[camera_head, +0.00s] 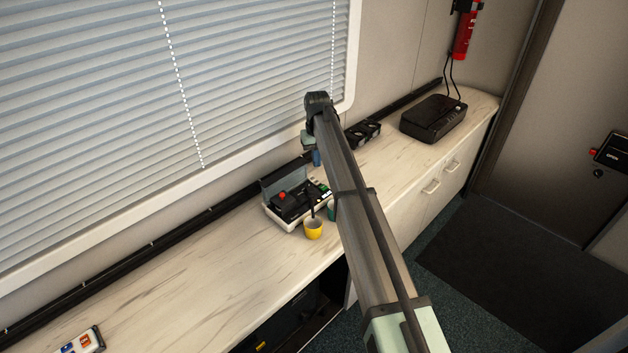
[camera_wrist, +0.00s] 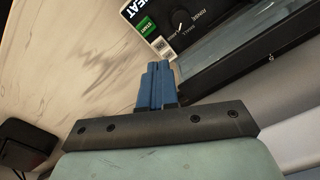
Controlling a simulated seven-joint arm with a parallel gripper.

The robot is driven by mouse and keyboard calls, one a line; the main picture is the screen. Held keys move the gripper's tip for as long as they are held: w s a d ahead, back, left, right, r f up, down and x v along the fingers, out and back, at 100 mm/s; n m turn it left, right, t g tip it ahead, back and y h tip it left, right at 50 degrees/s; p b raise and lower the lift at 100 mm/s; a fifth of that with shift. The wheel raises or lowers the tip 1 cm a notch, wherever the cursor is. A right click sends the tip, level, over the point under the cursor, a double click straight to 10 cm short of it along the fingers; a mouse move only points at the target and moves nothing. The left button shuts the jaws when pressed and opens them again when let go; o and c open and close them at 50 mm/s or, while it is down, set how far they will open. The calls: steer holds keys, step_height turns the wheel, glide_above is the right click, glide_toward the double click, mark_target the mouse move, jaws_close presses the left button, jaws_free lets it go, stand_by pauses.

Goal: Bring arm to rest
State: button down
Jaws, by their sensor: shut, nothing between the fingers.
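My arm reaches from the lower right over the wood-look counter (camera_head: 190,270) in the head view. My gripper (camera_head: 317,158) hangs at the arm's far end, just beyond the open-lidded black and white device, and is partly hidden by the arm. In the wrist view my gripper (camera_wrist: 157,68) has its two blue fingers together with nothing between them. The fingers point toward the device's panel (camera_wrist: 150,30), which has green and white buttons. I cannot tell the gap between fingertips and device.
The device (camera_head: 285,208) has a red knob. A black box (camera_head: 433,118) sits at the far right. A small colourful item (camera_head: 80,341) lies at lower left. The left counter is mostly clear. Window blinds (camera_head: 150,100) rise behind.

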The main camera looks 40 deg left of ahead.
stand_by(0.4)
